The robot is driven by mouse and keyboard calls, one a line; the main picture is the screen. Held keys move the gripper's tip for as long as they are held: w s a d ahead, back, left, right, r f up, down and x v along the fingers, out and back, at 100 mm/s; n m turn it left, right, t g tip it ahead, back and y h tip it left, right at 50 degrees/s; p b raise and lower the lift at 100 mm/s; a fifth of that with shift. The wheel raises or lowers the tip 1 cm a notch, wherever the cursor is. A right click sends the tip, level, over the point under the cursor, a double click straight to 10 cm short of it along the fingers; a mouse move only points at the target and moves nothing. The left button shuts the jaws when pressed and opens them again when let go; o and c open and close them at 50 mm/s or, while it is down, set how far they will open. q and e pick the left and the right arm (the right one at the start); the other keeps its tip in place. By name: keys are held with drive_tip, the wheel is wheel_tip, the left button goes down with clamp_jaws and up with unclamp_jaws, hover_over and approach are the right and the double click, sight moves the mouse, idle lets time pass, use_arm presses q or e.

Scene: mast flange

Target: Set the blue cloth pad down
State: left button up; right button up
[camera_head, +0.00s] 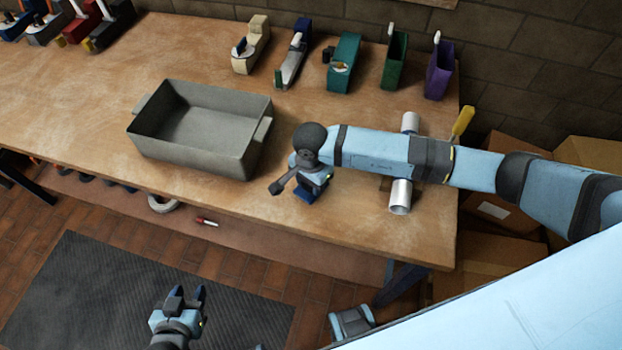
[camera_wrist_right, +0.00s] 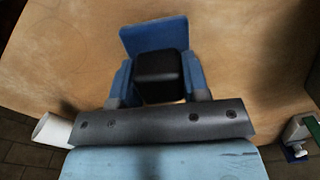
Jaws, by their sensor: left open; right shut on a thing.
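The blue cloth pad (camera_head: 305,194) is a small dark blue piece under my right gripper, over the bench to the right of the grey tray. In the right wrist view the pad (camera_wrist_right: 153,37) stands out beyond a black block (camera_wrist_right: 161,76) between the fingers. My right gripper (camera_wrist_right: 160,84), also in the head view (camera_head: 308,185), is shut on it. I cannot tell whether the pad touches the bench. My left gripper (camera_head: 186,296) is open and empty, low above the dark floor mat.
The grey tray (camera_head: 160,150) stands on the wooden bench (camera_head: 330,235). A white-and-silver pipe (camera_head: 400,196) lies partly under my right arm. A yellow-handled tool (camera_head: 462,122) is at the right edge. Several coloured holders, one teal (camera_head: 342,62), line the back. Cardboard boxes (camera_head: 505,215) stand right of the bench.

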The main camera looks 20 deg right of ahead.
drive_tip(key=shift+f+b, duration=0.6)
drive_tip(key=shift+f, duration=0.05)
drive_tip(key=o, duration=0.9)
drive_tip(key=shift+r, duration=0.1)
wheel_tip(320, 180, up, 14)
drive_tip(key=shift+f+b, duration=0.1)
drive_tip(key=shift+b, duration=0.45)
